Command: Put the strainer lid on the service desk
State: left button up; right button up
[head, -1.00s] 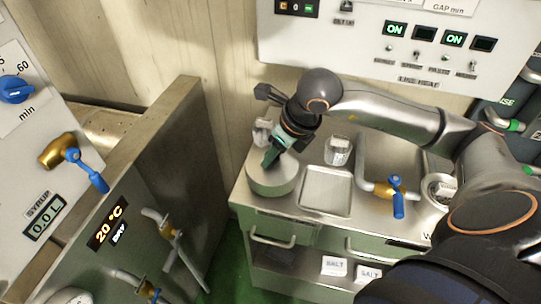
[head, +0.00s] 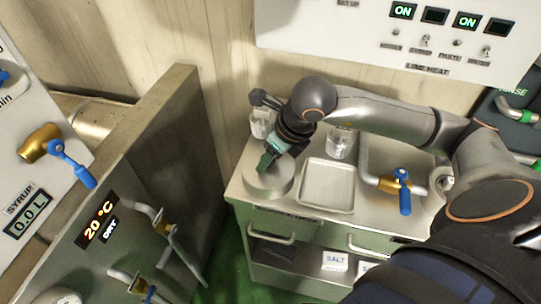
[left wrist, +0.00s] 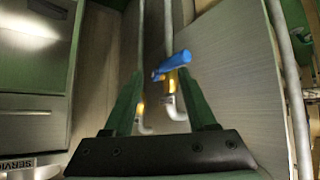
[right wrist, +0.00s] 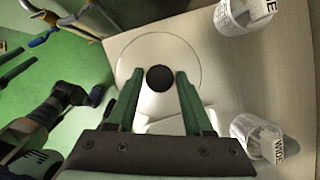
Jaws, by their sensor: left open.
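The strainer lid appears to be the round pale metal disc (head: 268,184) at the front left corner of the service desk (head: 310,222). In the right wrist view the disc (right wrist: 185,58) lies flat with a dark round knob (right wrist: 160,79) at its middle. My right gripper (head: 266,161) points down at the disc. In the right wrist view its fingers (right wrist: 160,74) are apart, one on each side of the knob; contact is not clear. My left gripper (left wrist: 160,74) is open and empty in the left wrist view, facing a blue-handled valve (left wrist: 173,66).
A shallow square tray (head: 327,186) and a blue-handled tap (head: 403,190) are on the desk beside the disc. Two clear containers (head: 341,143) (head: 261,123) stand behind. A steel tank wall (head: 160,160) stands left of the desk, with green floor between.

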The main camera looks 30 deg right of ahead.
jog(key=shift+o, duration=1.4)
jog(key=shift+r, duration=0.1)
jog(key=v, duration=1.2)
jog(key=shift+p, duration=0.45)
